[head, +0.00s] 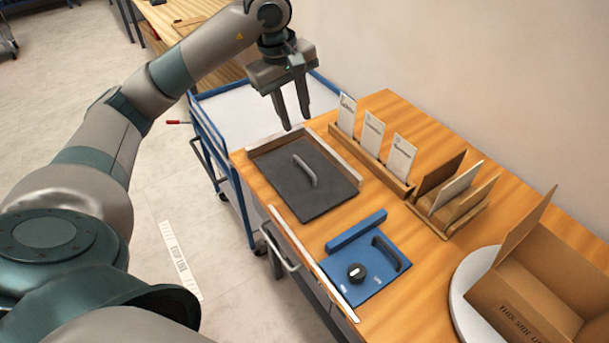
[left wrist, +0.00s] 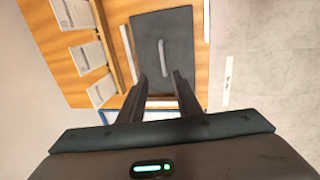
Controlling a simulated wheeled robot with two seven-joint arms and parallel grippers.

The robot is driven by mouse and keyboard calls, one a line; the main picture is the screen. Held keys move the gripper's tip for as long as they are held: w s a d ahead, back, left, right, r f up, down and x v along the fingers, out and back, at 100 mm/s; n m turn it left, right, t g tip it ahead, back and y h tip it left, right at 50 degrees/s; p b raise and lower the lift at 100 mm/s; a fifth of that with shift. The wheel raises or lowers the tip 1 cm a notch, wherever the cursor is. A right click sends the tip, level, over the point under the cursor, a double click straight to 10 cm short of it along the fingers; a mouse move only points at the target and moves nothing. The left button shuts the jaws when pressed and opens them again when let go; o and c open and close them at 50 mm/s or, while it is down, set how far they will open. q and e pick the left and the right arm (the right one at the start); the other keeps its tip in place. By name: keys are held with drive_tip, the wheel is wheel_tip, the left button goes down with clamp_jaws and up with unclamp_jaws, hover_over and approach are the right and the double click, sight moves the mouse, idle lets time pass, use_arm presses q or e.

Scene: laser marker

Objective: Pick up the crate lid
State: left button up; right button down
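A dark grey flat panel, seemingly the crate lid (head: 325,198), lies on the wooden table with a grey bar handle (head: 306,171) on its top. In the left wrist view the lid (left wrist: 180,35) also shows, with its handle (left wrist: 163,57) along its middle. My left gripper (head: 297,124) is open and empty, fingers down, above and apart from the lid, by its far-left edge in the head view. In the left wrist view the fingertips (left wrist: 157,74) appear over the lid's near edge. My right gripper is in neither view.
Low rails (head: 334,151) border the lid's far sides. A wooden rack (head: 370,170) with several white cards stands behind it. A blue panel (head: 370,281) with a knob and handle lies nearer, and an open cardboard box (head: 535,285) stands right. A blue-framed cart (head: 235,113) adjoins the table.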

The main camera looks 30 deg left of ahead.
use_arm(q)
drive_tip(key=shift+f, duration=0.1)
drive_tip(key=p, duration=0.5)
hover_over(304, 164)
drive_tip(key=s, duration=0.1)
wheel_tip(304, 164, down, 12)
drive_tip(key=shift+d, duration=0.35)
drive_tip(key=shift+s, duration=0.1)
drive_tip(key=shift+a+f+p, duration=0.15)
drive_tip(key=shift+f+p, duration=0.25)
drive_tip(key=f, duration=0.1)
drive_tip(key=f+p, duration=0.2)
drive_tip(key=shift+w+a+f, duration=0.25)
drive_tip(key=shift+w+f, duration=0.05)
drive_tip(key=shift+f, duration=0.05)
drive_tip(key=shift+w+f, duration=0.1)
drive_tip(key=shift+f, duration=0.2)
drive_tip(key=shift+c, duration=0.7)
